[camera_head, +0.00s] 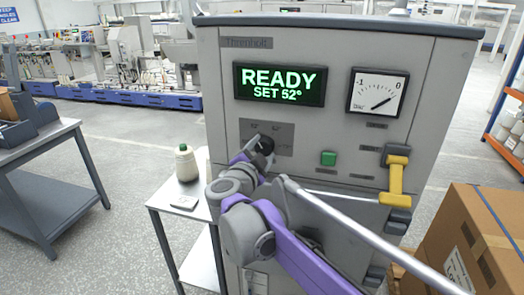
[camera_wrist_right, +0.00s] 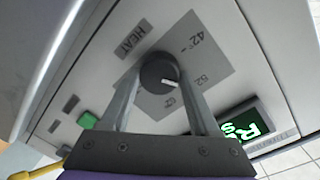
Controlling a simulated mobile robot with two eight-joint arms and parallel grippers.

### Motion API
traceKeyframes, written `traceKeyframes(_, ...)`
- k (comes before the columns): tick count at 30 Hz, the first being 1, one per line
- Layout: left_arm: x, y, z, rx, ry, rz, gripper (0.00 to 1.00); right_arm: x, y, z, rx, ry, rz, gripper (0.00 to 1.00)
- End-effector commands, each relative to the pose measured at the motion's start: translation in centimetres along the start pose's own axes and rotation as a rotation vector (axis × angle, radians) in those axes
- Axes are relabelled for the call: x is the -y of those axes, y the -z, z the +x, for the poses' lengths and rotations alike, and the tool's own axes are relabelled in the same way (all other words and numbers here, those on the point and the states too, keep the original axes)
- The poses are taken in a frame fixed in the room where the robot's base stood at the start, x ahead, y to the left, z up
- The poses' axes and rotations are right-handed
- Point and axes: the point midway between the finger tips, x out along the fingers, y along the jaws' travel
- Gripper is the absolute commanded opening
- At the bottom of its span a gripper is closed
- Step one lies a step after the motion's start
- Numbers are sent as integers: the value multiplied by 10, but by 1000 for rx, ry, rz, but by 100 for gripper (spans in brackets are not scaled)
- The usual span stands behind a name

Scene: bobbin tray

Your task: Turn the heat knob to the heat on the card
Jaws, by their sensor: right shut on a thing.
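The heat knob (camera_head: 266,145) is a dark round knob on the grey machine's front, on a darker plate. In the right wrist view, the knob (camera_wrist_right: 157,74) sits beside the label HEAT, with 42°, 52 and a third mark, hard to read, around it. Its white line points towards the 52 side. My right gripper (camera_wrist_right: 159,80) is shut on the knob, one finger on each side; the head view shows this gripper (camera_head: 255,160) partly hidden by its own arm. The display (camera_head: 279,84) reads READY, SET 52°. I cannot make out a heat card. My left gripper is not in view.
A green button (camera_head: 328,158) and a yellow handle (camera_head: 396,178) are right of the knob. A gauge (camera_head: 377,93) is above. A bottle (camera_head: 186,163) and small pale flat item (camera_head: 184,202) are on a side table (camera_head: 165,196). A cardboard box (camera_head: 470,235) stands at right.

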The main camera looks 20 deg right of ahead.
Motion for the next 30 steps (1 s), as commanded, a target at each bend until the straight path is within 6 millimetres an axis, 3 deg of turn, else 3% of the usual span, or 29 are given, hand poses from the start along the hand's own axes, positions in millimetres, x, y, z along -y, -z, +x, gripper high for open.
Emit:
traceKeyframes(7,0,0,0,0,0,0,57,0,0,0,0,-2,2,7)
traceKeyframes(8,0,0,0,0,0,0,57,0,0,0,0,-2,2,64)
traceKeyframes(13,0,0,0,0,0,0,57,0,0,0,0,-1,1,92)
traceKeyframes(23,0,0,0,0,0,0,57,0,0,-3,0,0,1,92)
traceKeyframes(30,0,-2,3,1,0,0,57,0,-1,-41,4,2,2,92)
